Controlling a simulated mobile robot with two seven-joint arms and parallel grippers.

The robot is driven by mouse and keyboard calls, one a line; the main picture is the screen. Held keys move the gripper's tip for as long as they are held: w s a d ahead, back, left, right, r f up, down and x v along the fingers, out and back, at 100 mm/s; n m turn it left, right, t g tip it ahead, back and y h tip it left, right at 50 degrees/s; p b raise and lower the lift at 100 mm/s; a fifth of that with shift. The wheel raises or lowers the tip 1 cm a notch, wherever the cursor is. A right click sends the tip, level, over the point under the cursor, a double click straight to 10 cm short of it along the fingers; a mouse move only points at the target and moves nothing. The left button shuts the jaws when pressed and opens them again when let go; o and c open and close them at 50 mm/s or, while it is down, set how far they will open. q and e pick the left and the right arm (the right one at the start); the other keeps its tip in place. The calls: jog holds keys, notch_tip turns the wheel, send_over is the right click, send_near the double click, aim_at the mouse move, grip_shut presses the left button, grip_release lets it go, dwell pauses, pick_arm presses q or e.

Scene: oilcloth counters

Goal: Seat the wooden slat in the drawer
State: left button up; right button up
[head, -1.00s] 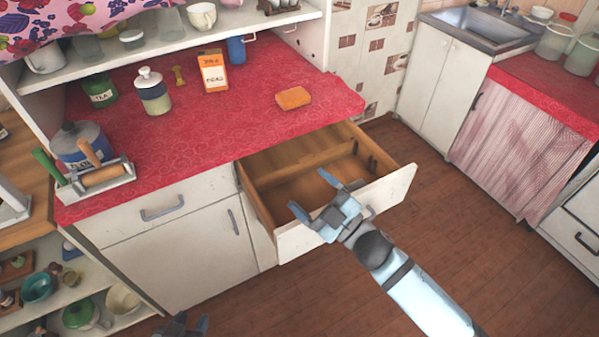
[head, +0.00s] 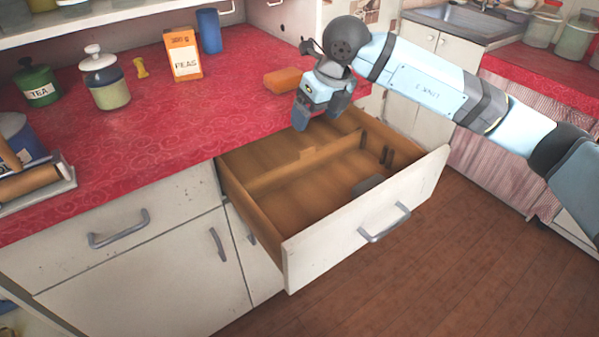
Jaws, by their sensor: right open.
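The open drawer (head: 364,218) sticks out below the red counter. The wooden slat (head: 288,174) is inside it, running lengthwise from near the left wall toward dark slotted pieces (head: 387,156) at the right wall. I cannot tell whether its ends are in their slots or how far down it sits. My right gripper (head: 318,118) points down above the back of the drawer, by the counter's edge. It is open and empty, apart from the slat. My left gripper is out of view.
An orange block (head: 284,80) lies on the counter (head: 190,110) just behind my right gripper. A PEAS box (head: 183,55), a blue cup (head: 209,31), a jar (head: 107,82) and a TEA tin (head: 39,88) stand farther left. A dark grey object (head: 368,185) lies in the drawer.

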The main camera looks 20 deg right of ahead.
jog(key=d, duration=0.1)
jog(key=h+b, duration=0.1)
jog(key=b, duration=0.1)
send_over(307, 148)
jog(key=s, duration=0.2)
notch_tip(307, 148, down, 8)
jog(key=f, duration=0.1)
jog(key=w+f, duration=0.1)
jog(key=f, duration=0.1)
jog(key=shift+w+d+f+t+b, duration=0.2)
jog(key=shift+t+b, duration=0.1)
jog(key=shift+b, duration=0.1)
jog(key=shift+w+f, duration=0.1)
jog(key=shift+f, duration=0.3)
jog(key=c, duration=1.2)
jog(key=shift+c, duration=0.6)
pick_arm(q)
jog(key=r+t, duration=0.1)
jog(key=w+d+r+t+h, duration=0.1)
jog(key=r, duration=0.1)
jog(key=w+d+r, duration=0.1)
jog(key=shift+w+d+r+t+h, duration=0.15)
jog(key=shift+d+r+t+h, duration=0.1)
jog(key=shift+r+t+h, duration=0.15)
pick_arm(e)
jog(key=shift+r, duration=0.2)
